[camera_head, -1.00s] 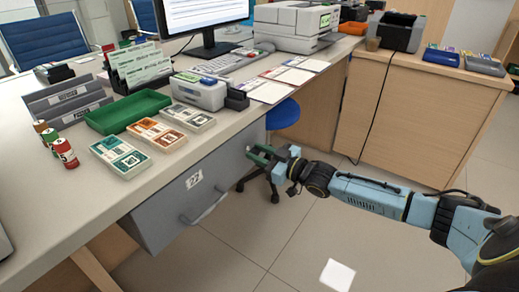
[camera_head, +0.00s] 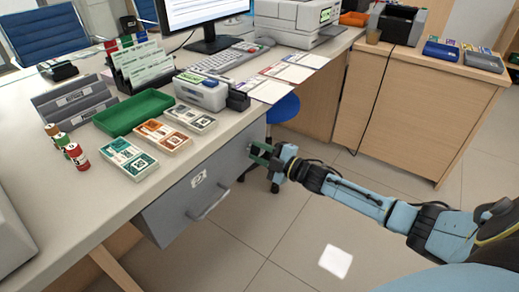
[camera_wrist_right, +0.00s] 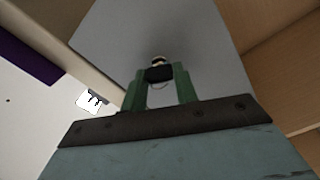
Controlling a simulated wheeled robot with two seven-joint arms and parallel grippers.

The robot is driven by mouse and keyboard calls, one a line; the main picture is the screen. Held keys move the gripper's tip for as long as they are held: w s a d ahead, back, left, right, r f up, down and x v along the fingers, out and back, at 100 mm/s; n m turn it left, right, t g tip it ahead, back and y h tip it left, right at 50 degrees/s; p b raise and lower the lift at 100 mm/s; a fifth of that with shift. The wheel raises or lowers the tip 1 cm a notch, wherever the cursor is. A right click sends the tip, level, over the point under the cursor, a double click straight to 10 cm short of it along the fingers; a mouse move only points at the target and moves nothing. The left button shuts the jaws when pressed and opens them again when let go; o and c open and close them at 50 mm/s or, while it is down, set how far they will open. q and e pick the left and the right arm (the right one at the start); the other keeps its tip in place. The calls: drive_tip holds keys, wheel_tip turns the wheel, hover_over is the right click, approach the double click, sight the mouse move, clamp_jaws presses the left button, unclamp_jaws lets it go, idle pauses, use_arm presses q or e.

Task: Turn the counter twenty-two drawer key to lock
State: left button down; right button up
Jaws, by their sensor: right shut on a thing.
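The grey drawer (camera_head: 180,208) under the counter carries a white number label (camera_head: 198,179) and a bar handle (camera_head: 210,205). It looks shut in the head view. My right gripper (camera_head: 259,151) is at the right end of the drawer front. In the right wrist view its green fingers (camera_wrist_right: 160,88) are closed around a small dark key head (camera_wrist_right: 158,73), with a metal lock part (camera_wrist_right: 158,60) just beyond it on the grey drawer front. The key's exact angle is hard to tell. My left gripper is not in view.
The counter top (camera_head: 75,200) above holds a green tray (camera_head: 133,111), banknote stacks (camera_head: 128,160) and several coin rolls (camera_head: 77,156). A blue stool (camera_head: 284,108) stands behind my right gripper. The floor in front of the drawer is clear.

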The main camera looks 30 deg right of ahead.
drive_tip(key=n, duration=0.2)
drive_tip(key=shift+f+n, duration=0.1)
drive_tip(key=shift+n, duration=0.3)
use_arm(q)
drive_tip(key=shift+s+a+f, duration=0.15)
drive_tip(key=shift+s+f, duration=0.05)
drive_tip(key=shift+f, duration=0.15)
use_arm(e)
drive_tip(key=shift+n, duration=1.5)
drive_tip(key=o, duration=1)
drive_tip(key=shift+s, duration=0.15)
